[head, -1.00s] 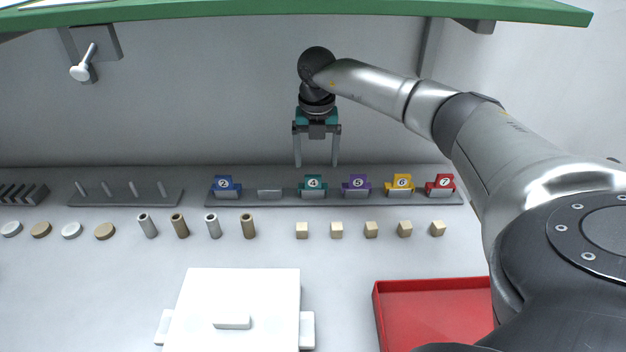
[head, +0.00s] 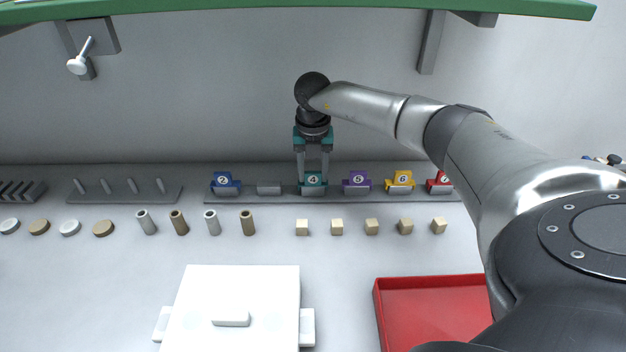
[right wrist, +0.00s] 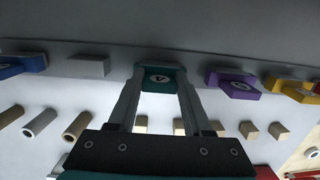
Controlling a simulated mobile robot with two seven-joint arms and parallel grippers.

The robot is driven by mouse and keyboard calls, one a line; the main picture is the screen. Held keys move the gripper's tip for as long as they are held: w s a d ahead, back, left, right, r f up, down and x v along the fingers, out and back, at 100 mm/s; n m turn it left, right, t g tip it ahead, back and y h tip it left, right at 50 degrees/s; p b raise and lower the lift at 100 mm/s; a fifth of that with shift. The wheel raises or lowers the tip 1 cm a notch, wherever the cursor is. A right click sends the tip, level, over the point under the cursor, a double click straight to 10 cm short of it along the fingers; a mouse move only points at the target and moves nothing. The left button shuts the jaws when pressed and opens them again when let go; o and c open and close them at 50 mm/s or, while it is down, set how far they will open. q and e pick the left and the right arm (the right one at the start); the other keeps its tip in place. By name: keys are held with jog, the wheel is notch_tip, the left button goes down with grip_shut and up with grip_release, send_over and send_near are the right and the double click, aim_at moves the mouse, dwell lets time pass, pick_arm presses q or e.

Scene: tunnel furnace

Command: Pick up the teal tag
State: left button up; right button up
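The teal tag (head: 313,180), marked 4, stands in its holder on the long grey rack (head: 285,198) between an empty holder and the purple tag (head: 357,180). My right gripper (head: 313,175) points down at it from above. Its two fingers are drawn in against the two sides of the tag's upper part. In the right wrist view the teal tag (right wrist: 160,78) shows between the fingertips of the right gripper (right wrist: 160,72). The tag is still down at the rack. My left gripper is not in view.
The rack also holds a blue tag (head: 224,181), a yellow tag (head: 401,179) and a red tag (head: 438,181). Several small cubes and tubes stand in front. A white lidded box (head: 255,287) and a red tray (head: 430,312) lie nearer. A green shelf (head: 300,12) hangs above.

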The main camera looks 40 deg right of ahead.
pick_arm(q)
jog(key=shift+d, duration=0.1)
pick_arm(e)
grip_shut()
